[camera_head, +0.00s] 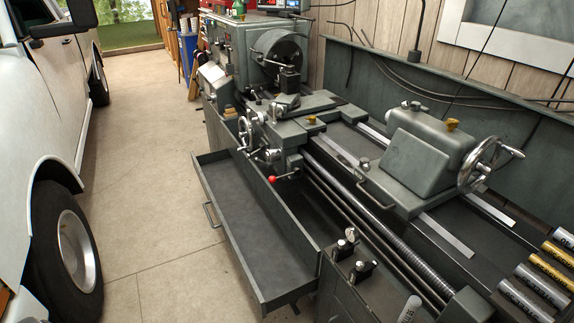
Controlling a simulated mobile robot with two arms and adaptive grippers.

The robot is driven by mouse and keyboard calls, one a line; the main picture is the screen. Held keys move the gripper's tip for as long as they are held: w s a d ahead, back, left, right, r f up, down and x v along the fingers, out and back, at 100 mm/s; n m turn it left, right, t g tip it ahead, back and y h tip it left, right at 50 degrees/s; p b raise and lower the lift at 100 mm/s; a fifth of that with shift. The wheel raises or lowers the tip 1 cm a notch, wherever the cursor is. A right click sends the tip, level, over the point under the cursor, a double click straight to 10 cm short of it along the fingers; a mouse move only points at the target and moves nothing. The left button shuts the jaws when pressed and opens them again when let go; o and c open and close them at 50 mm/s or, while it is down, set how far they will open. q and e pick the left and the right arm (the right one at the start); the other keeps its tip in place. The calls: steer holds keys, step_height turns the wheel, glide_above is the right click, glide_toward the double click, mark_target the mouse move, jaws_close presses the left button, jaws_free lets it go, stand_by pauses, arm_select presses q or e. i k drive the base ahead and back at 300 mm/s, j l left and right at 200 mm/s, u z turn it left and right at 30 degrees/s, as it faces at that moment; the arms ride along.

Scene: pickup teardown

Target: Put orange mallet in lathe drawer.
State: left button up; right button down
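The lathe drawer (235,215) is pulled out from the front of the grey lathe (290,110), toward the white pickup. Its dark floor looks bare, and its handle (210,215) faces the aisle. I cannot make out an orange mallet in this view. A small orange patch (8,300) shows at the lower left edge beside the pickup, but it is cut off and too little shows to tell what it is. Neither of my grippers is in view.
The white pickup (35,150) with its front wheel (75,250) stands at left. A strip of bare floor (150,190) runs between it and the drawer. Several yellow and silver cylinders (540,285) lie at lower right. The tailstock handwheel (482,165) sticks out at right.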

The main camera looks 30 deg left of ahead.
mark_target(251, 224)
steer(key=i+j, duration=0.2)
steer(key=j, duration=0.25)
steer(key=i+j, duration=0.15)
steer(key=j, duration=0.35)
steer(key=i+j, duration=0.2)
steer(key=j, duration=0.25)
steer(key=i+j, duration=0.2)
steer(key=j, duration=0.25)
steer(key=i+j, duration=0.15)
steer(key=j, duration=0.35)
steer(key=i+j, duration=0.2)
steer(key=j, duration=0.25)
steer(key=i+j, duration=0.2)
steer(key=j, duration=0.25)
steer(key=i+j, duration=0.15)
steer(key=j, duration=0.35)
